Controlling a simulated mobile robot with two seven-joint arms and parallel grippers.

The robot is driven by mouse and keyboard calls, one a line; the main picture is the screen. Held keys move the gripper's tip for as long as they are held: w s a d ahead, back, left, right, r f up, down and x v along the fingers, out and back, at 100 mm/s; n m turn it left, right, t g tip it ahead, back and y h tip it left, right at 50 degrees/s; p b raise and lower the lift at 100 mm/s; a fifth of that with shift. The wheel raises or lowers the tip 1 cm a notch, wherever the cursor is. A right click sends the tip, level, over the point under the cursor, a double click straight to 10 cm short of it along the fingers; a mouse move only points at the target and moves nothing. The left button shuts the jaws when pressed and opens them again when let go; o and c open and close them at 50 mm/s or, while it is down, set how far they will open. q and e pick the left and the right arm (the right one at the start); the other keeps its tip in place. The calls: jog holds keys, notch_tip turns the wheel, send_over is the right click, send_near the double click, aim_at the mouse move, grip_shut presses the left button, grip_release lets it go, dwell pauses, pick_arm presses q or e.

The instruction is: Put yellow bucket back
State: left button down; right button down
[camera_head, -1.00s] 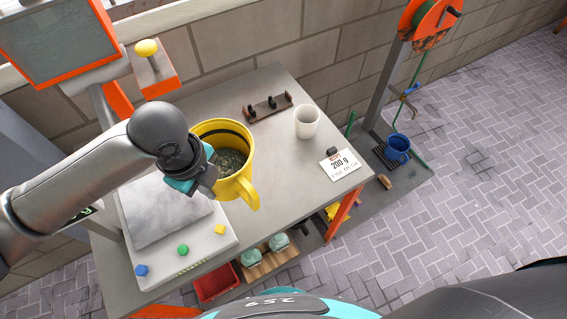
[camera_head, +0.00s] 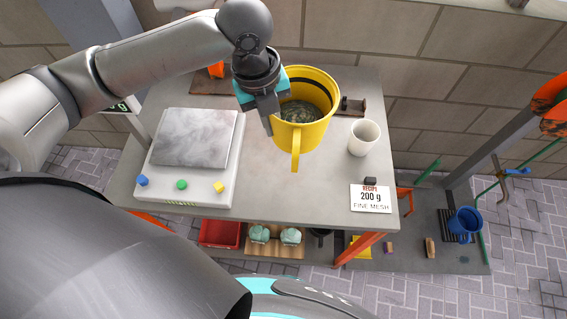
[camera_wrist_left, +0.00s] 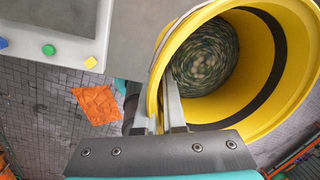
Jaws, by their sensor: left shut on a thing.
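The yellow bucket (camera_head: 311,135) has a black band inside and a handle towards me, and it holds grey-green flakes. It is above or on the grey table (camera_head: 262,190), to the right of the scale; I cannot tell whether its base touches. My left gripper (camera_head: 268,118) is shut on the bucket's left wall, with its fingers across the rim. In the left wrist view the fingers (camera_wrist_left: 160,108) grip the rim of the bucket (camera_wrist_left: 285,100), and the flakes show inside. My right gripper is not in view.
A scale (camera_head: 190,180) with blue, green and yellow buttons stands left. A white cup (camera_head: 363,138), a small rack (camera_head: 352,107) and a "200 g fine mesh" card (camera_head: 370,199) are on the right. A blue bucket (camera_head: 464,222) stands lower right. The table's front middle is clear.

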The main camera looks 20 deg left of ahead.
pick_arm(q)
jog(key=shift+f+b, duration=1.1)
jog(key=shift+f, duration=6.65)
jog(key=shift+f, duration=0.1)
jog(key=c, duration=1)
grip_release()
notch_tip(320, 180, up, 12)
jog(key=s+a+p, duration=0.1)
jog(key=p, duration=0.1)
